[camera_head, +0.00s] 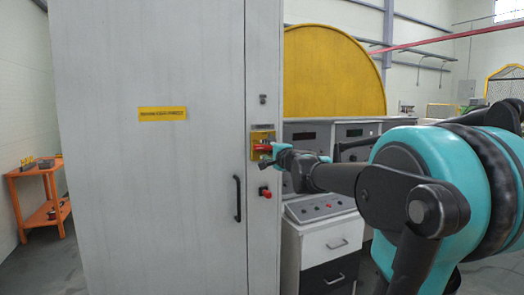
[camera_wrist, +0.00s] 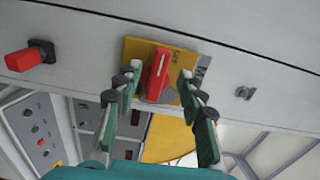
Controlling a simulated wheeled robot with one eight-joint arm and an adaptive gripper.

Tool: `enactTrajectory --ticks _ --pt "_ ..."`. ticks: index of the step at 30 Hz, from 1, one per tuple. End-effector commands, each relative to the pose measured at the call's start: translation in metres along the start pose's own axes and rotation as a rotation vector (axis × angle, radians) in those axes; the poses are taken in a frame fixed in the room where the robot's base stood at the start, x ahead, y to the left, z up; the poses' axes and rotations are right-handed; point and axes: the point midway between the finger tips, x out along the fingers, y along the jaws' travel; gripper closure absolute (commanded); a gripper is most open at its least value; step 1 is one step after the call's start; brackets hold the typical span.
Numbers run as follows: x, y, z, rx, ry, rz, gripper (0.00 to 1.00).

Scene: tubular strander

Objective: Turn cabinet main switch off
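The cabinet main switch is a red rotary knob (camera_wrist: 158,70) on a yellow plate (camera_wrist: 172,57) on the cabinet's narrow grey strip. In the head view the red knob (camera_head: 260,148) shows just left of my gripper (camera_head: 272,152), and the yellow plate (camera_head: 262,136) is partly covered. In the wrist view my gripper (camera_wrist: 160,77) is open, with one finger on each side of the knob. Gaps show between the knob and both fingertips. The knob's grip bar stands nearly upright in the wrist view, slightly tilted. The plate's lettering is too small to read surely.
The cabinet door has a black handle (camera_head: 237,198). A control desk (camera_head: 318,207) stands close on the right. An orange cart (camera_head: 42,208) is far left.

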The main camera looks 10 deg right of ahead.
Motion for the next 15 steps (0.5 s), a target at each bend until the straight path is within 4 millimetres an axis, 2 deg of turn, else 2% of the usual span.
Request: enactTrajectory --ticks 1,6,15 --pt "-0.011 0.000 0.000 0.000 0.002 0.000 0.60" --pt "-0.040 0.001 0.000 0.000 0.002 0.000 0.60" --pt "-0.072 0.001 0.000 -0.001 0.001 0.000 0.60"
